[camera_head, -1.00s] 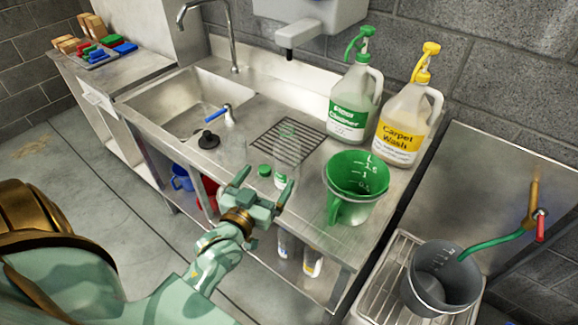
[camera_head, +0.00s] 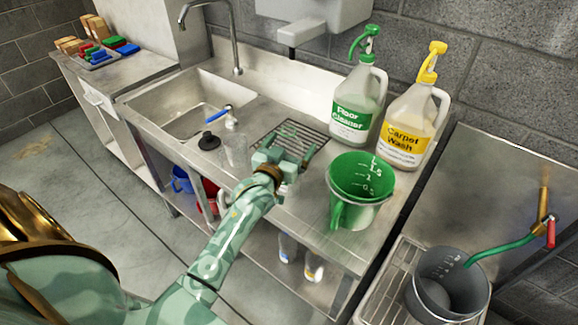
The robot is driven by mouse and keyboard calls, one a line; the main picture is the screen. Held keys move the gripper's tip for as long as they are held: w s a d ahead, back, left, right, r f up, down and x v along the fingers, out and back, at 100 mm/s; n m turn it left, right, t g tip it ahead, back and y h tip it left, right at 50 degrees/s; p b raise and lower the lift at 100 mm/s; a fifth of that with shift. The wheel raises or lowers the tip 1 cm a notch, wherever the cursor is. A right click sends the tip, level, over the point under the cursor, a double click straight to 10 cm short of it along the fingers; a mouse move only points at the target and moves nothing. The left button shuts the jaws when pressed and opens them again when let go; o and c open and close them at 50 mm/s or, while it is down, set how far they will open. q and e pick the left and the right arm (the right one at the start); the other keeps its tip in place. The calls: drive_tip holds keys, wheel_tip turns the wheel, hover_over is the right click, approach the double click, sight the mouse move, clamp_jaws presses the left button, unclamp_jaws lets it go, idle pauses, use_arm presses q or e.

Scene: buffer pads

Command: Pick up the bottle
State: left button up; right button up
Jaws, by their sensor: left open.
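A small clear bottle with a green label stands on the steel counter (camera_head: 322,205) in front of the drain grate. It is now mostly hidden by my left gripper; only a faint clear part of the bottle (camera_head: 288,131) shows above it. My left gripper (camera_head: 287,150) is open, with its fingers spread to either side of where the bottle stands. I cannot tell whether the fingers touch it. My right gripper is not in view.
A clear cup (camera_head: 236,151) stands just left of my gripper. A green measuring jug (camera_head: 345,212) is close on the right. Floor Cleaner (camera_head: 351,121) and Carpet Wash (camera_head: 404,138) jugs stand behind. The sink (camera_head: 178,108) lies left; a grey bucket (camera_head: 432,290) sits at right.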

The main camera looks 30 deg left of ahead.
use_arm(q)
drive_tip(key=shift+s, duration=0.1)
drive_tip(key=c, duration=1.3)
drive_tip(key=shift+r, duration=0.1)
drive_tip(key=shift+c, duration=0.2)
